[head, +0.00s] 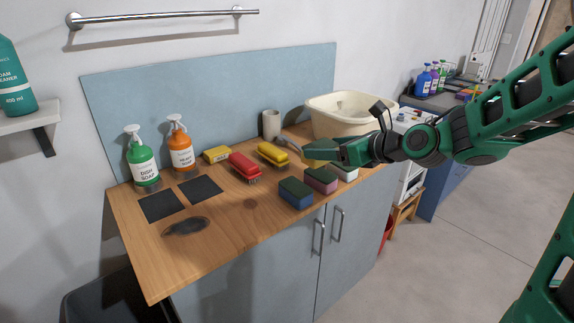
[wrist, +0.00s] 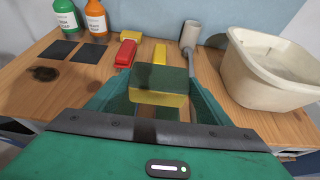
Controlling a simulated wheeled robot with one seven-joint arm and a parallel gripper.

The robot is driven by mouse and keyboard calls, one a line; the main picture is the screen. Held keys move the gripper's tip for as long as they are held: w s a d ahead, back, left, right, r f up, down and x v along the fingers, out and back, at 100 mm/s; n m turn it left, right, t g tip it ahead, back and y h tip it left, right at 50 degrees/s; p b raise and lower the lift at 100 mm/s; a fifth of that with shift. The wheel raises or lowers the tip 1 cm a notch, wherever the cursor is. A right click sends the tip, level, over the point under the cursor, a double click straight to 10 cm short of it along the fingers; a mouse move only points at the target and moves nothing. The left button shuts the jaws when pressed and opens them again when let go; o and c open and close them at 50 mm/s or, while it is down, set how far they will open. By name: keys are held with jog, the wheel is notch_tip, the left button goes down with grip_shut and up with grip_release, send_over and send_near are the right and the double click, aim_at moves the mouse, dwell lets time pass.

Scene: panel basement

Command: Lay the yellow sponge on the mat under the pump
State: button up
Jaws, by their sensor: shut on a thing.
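The yellow sponge with a dark green top layer (wrist: 158,87) is between the fingers of my gripper (wrist: 152,98), which is shut on it. In the head view my gripper (head: 312,152) is over the right part of the wooden counter, and a yellow part of the sponge (head: 317,163) shows below it. Two dark square mats lie at the counter's left: the left mat (head: 158,207) in front of the green dish soap pump (head: 142,160), the right mat (head: 201,189) in front of the orange hand soap pump (head: 181,147). Both mats look bare.
A red brush (head: 244,165), yellow brush (head: 271,154) and yellow box (head: 216,154) lie between my gripper and the pumps. Blue (head: 296,193) and pink (head: 321,180) sponges sit near the front edge. A cream basin (head: 345,112) and grey cup (head: 271,124) stand behind.

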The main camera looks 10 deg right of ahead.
jog(key=w+a+f, duration=0.1)
jog(key=w+f, duration=0.1)
jog(key=w, duration=0.1)
jog(key=w+a+f, duration=0.1)
jog(key=w+f, duration=0.1)
jog(key=w, duration=0.2)
jog(key=w+a+f, duration=0.1)
jog(key=w+f, duration=0.2)
jog(key=shift+w+a, duration=0.2)
jog(key=shift+w, duration=0.2)
jog(key=shift+f, duration=1.95)
jog(key=o, duration=0.7)
jog(key=shift+f, duration=0.1)
jog(key=shift+s+d+r, duration=0.1)
jog(key=shift+r, duration=0.1)
jog(key=v, duration=1.1)
jog(key=shift+s+d+r, duration=0.1)
jog(key=shift+s+d, duration=0.1)
jog(key=shift+s, duration=0.05)
